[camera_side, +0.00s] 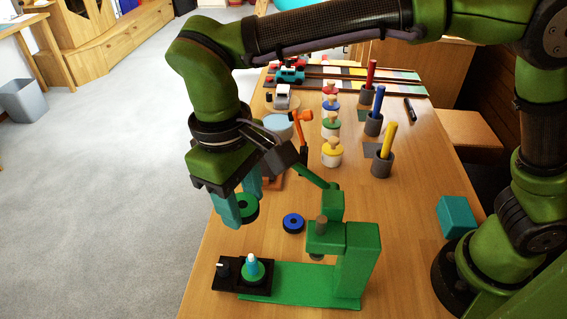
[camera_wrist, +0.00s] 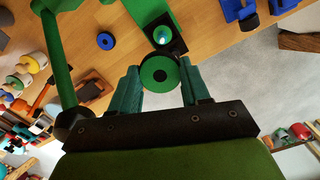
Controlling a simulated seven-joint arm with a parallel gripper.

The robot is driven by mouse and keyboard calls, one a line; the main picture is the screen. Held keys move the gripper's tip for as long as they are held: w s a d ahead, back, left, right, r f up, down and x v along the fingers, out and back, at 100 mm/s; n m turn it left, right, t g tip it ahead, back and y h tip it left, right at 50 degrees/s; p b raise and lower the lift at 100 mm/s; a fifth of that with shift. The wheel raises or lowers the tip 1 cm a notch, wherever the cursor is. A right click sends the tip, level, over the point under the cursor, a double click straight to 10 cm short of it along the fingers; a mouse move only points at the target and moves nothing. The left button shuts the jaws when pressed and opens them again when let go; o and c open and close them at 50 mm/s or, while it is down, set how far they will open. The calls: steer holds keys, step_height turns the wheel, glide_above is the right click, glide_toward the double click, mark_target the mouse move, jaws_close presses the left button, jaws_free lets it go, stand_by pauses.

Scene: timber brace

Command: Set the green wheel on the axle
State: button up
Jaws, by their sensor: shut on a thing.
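My gripper (camera_side: 238,205), with teal fingers, is shut on the green wheel (camera_side: 249,207), a disc with a dark centre. In the wrist view the wheel (camera_wrist: 159,76) sits between the two fingertips (camera_wrist: 158,86), face towards the camera. The axle (camera_side: 252,263) is a short blue peg with a pale tip, upright on a black block at the left end of the green stand. The held wheel is above the axle and apart from it. In the wrist view the axle (camera_wrist: 162,36) shows just beyond the wheel's edge. A green round part surrounds the axle's foot in the side view.
The green stand (camera_side: 305,283) has a tall post and overhanging arm right of the axle. A blue wheel (camera_side: 293,223) lies on the table behind it. A black knob (camera_side: 223,266) is left of the axle. Jars, coloured rods and toy cars stand farther back.

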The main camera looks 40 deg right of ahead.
steer(key=g, duration=0.1)
glide_above(251, 256)
steer(key=f, duration=0.5)
steer(key=shift+w, duration=0.2)
steer(key=shift+r, duration=0.1)
steer(key=shift+f, duration=2.95)
steer(key=shift+f, duration=1.3)
steer(key=o, duration=1.2)
steer(key=shift+r, duration=0.1)
